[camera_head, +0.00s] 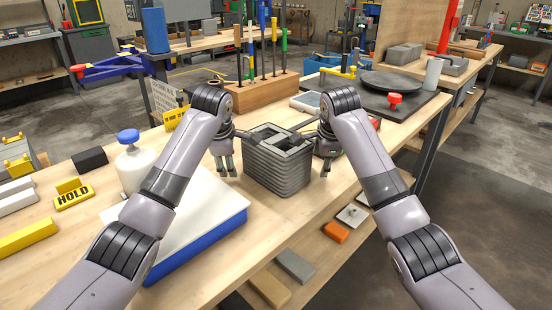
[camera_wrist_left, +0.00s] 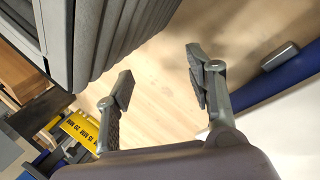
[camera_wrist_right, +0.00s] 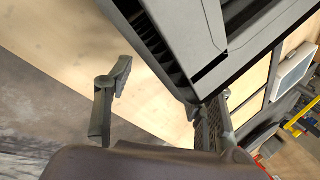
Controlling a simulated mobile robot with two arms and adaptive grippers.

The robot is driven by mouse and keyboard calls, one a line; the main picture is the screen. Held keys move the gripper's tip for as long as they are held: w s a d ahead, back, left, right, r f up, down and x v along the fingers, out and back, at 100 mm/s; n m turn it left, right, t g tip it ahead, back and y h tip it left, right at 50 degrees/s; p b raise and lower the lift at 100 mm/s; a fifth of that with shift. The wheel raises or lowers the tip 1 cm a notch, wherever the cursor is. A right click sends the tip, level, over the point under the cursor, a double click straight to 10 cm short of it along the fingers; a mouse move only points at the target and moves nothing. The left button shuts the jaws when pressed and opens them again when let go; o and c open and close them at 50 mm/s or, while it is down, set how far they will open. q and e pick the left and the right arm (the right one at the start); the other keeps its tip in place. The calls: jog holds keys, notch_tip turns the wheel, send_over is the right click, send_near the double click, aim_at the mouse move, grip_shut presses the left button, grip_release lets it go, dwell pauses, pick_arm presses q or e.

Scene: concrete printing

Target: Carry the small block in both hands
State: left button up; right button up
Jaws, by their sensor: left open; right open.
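The small block (camera_head: 278,168) is grey, ribbed in layers and hollow-topped with inner walls. It stands upright on the wooden table between my two hands. My left gripper (camera_head: 225,168) is open, fingers down, close to the block's left side. In the left wrist view the block (camera_wrist_left: 105,30) is at the upper left, outside the open fingers (camera_wrist_left: 160,80). My right gripper (camera_head: 326,165) is open at the block's right side. In the right wrist view the block (camera_wrist_right: 190,35) fills the top, near the right-hand finger; I cannot tell whether they touch.
A white slab with a blue side (camera_head: 190,235) lies just left of the block. A white bottle with a blue cap (camera_head: 133,165) and a yellow HOLD sign (camera_head: 73,194) stand farther left. A wooden tool rack (camera_head: 262,92) is behind; a dark round plate (camera_head: 391,82) is back right.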

pick_arm(q)
jog(key=shift+d+r, duration=0.1)
jog(key=shift+d, duration=0.4)
pick_arm(e)
jog(key=shift+a+r, duration=0.1)
jog(key=shift+a, duration=0.4)
pick_arm(q)
jog(key=shift+s+d+r, duration=0.1)
jog(key=shift+d, duration=0.1)
pick_arm(e)
jog(key=shift+a+r, duration=0.1)
jog(key=shift+a, duration=0.1)
